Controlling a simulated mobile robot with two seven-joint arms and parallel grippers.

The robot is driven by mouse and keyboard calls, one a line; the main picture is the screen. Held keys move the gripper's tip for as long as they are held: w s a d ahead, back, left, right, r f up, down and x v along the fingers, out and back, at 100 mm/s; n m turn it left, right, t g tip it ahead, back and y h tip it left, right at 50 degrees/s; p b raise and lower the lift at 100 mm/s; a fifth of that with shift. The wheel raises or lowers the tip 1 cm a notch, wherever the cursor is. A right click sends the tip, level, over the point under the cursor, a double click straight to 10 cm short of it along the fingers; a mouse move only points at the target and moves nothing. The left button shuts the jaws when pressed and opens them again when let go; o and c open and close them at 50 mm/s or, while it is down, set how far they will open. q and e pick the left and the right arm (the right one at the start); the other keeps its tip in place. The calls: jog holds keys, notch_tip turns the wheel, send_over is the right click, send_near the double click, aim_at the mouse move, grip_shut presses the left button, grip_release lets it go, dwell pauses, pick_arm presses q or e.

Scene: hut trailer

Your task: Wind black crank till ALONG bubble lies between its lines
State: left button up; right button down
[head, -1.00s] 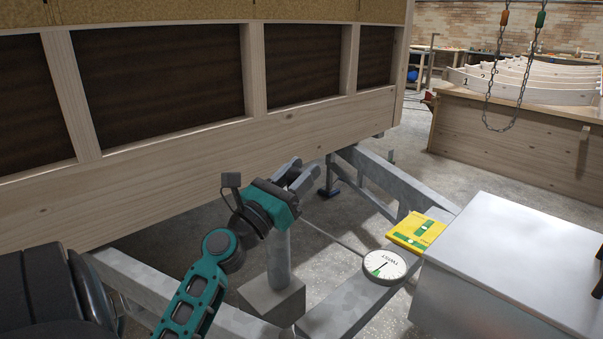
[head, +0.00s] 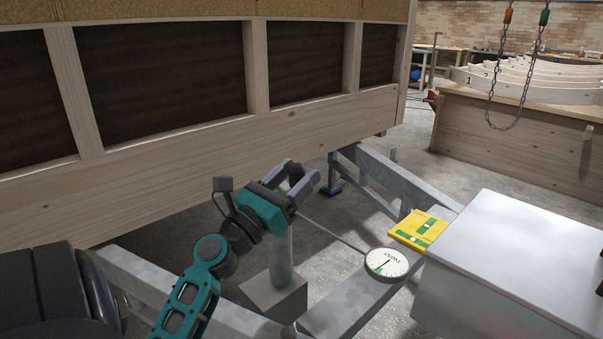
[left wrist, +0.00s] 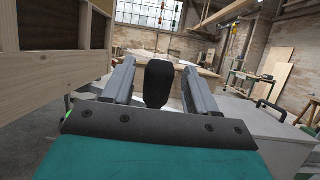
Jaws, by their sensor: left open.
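The black crank knob (head: 295,170) stands between the fingers of my left gripper (head: 302,172), beside the trailer's lower timber. In the left wrist view the black knob (left wrist: 158,83) is upright between the two grey fingers (left wrist: 158,80), with a gap on each side, so the jaws are open around it. The rest of the crank is hidden by the gripper. A yellow level (head: 418,230) with two green vials lies on the metal frame at right; its bubbles and lines are too small to read surely. My right gripper is out of view.
A round white TWIST dial (head: 388,262) sits on the grey drawbar beam (head: 345,303). A pale metal box (head: 500,250) stands to the right. The wooden trailer wall (head: 200,165) is close behind the gripper. A chain (head: 517,115) hangs at upper right.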

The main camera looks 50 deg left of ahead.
pick_arm(q)
jog(key=b+v, duration=0.2)
jog(key=v, duration=0.8)
jog(key=shift+s+f+b, duration=0.15)
jog(key=shift+s+b, duration=0.2)
jog(key=shift+s, duration=0.05)
